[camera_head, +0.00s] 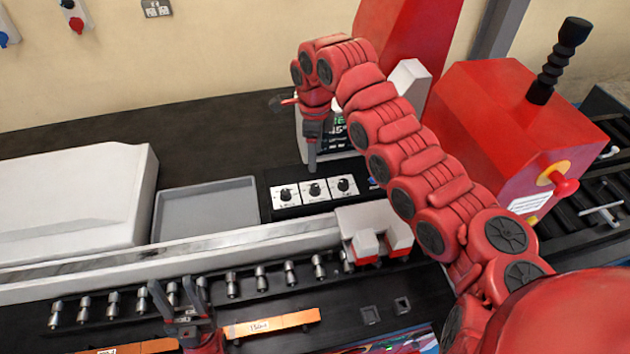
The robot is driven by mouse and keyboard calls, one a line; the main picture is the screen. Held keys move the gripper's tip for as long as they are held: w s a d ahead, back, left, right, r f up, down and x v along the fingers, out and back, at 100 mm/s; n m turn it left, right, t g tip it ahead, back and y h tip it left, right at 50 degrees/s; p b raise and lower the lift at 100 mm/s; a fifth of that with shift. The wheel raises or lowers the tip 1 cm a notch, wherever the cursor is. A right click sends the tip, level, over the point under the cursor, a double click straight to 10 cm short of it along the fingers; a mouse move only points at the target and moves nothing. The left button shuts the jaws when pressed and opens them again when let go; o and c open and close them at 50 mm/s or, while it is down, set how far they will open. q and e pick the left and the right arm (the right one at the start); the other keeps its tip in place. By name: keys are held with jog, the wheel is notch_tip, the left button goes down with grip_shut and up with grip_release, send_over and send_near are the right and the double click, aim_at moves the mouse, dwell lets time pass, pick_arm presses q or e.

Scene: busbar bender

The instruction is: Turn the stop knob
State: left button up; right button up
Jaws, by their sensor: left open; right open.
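A black control panel carries three black knobs on white square plates: a left knob (286,195), a middle knob (315,190) and a right knob (343,185). Their labels are too small to read, so I cannot tell which is the stop knob. My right gripper (312,167) points down just behind and above the middle knob, seen edge-on. It is open and holds nothing visible; whether it touches the panel is unclear. My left gripper (173,288) is open and empty at the lower left, its fingers pointing up in the picture, over the row of metal pins (232,284).
A display (342,134) stands behind the panel, partly hidden by my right arm. A grey tray (207,209) and a white housing (75,200) lie left of the knobs. A metal rail (240,240) runs in front. A red machine (500,130) stands at right.

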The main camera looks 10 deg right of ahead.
aim_at(315, 187)
notch_tip(315, 187, down, 9)
jog(key=shift+a+f+p, duration=0.1)
jog(key=shift+p, duration=0.2)
jog(key=shift+w+f, duration=0.1)
jog(key=shift+f, duration=0.55)
jog(key=shift+f+p, duration=0.3)
jog(key=shift+f, duration=0.35)
grip_shut()
